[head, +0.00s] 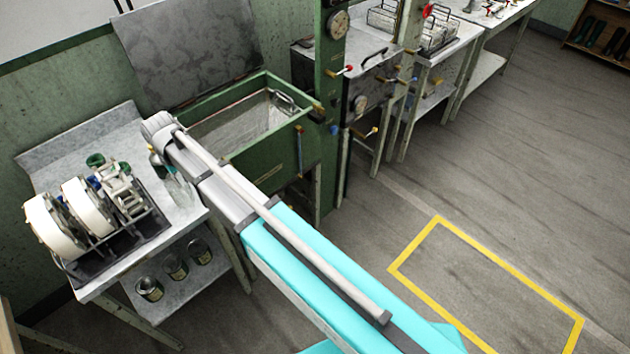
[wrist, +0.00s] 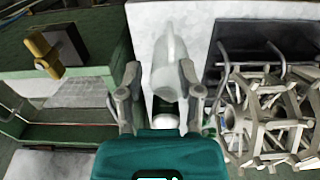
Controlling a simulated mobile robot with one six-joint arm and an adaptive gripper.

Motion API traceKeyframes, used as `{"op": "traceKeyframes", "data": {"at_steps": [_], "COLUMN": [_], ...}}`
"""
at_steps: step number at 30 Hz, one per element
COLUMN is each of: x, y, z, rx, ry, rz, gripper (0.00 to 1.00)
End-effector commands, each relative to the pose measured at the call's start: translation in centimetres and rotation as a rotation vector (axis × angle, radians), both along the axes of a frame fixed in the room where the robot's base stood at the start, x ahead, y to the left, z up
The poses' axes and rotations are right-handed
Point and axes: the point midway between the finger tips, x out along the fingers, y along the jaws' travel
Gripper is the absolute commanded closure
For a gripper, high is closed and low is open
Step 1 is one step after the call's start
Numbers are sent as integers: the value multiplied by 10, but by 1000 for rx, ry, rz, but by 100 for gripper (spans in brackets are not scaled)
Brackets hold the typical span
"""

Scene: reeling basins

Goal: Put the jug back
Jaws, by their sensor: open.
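A pale, translucent jug (wrist: 172,65) stands on the light grey side table in the wrist view. It shows between and ahead of my fingers, closer to the right one, whose tip overlaps its edge. My gripper (wrist: 160,75) is open around this spot; I cannot tell whether a finger touches the jug. In the head view my gripper (head: 157,150) reaches over the table's right side. A pale, glassy shape, seemingly the jug (head: 178,190), shows just below it, partly hidden by my arm.
The side table (head: 90,140) also carries a dark rack with white reels (head: 55,225) and green-topped items (head: 95,160). Several cans (head: 149,288) sit on its lower shelf. A green-framed basin (head: 240,120) stands close on the right. The floor with the yellow outline (head: 437,218) is clear.

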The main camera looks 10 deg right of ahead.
Motion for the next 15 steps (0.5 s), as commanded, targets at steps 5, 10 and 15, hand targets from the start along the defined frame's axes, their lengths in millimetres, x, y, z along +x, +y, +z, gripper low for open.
{"op": "traceKeyframes", "data": {"at_steps": [5, 10, 15], "x": [-1, -6, -17], "y": [-50, -115, -182], "z": [0, 0, 0], "rx": [0, 0, 2], "ry": [1, 4, 6], "rz": [-57, -135, -221], "gripper": [53, 53, 53]}}
